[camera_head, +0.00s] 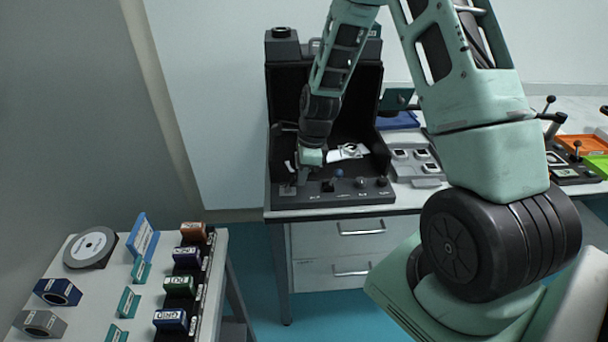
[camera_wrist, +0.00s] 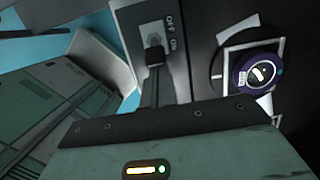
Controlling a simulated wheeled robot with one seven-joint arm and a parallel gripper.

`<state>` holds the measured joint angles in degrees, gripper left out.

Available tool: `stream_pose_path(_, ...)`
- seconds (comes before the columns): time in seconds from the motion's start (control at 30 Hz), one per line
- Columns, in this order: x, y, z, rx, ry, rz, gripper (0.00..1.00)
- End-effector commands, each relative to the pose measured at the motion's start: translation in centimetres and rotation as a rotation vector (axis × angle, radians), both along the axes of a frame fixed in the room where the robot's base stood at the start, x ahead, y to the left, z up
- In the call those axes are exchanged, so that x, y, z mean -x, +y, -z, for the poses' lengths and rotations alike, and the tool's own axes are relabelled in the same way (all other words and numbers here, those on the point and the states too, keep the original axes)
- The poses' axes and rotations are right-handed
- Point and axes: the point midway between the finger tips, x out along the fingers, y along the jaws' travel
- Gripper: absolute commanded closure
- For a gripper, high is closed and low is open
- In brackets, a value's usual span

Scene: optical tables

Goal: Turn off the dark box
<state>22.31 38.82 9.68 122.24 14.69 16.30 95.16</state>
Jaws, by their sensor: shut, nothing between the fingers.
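The dark box (camera_head: 277,92) stands open at the front on the table, with a control panel (camera_head: 338,199) along its front edge. My gripper (camera_head: 303,180) is shut and empty, reaching down to the panel's left end. In the wrist view the shut fingers (camera_wrist: 156,58) are at a light switch plate (camera_wrist: 152,35) labelled OFF and ON. The fingers overlap the plate's lower part, close to the ON side. I cannot tell whether they touch the switch lever, which is mostly hidden.
A purple-rimmed round part (camera_wrist: 258,73) sits in a pale square mount inside the box. Several knobs, including a blue one (camera_head: 339,173), stand on the panel to the right. A side table (camera_head: 95,290) with labelled parts is at lower left.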

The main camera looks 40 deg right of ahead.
Motion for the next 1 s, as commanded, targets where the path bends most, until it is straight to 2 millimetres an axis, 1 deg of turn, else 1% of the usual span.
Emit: stream_pose_path(1.0, -0.34, 0.56, -0.61, 0.099, 0.068, -0.003, 1.00)
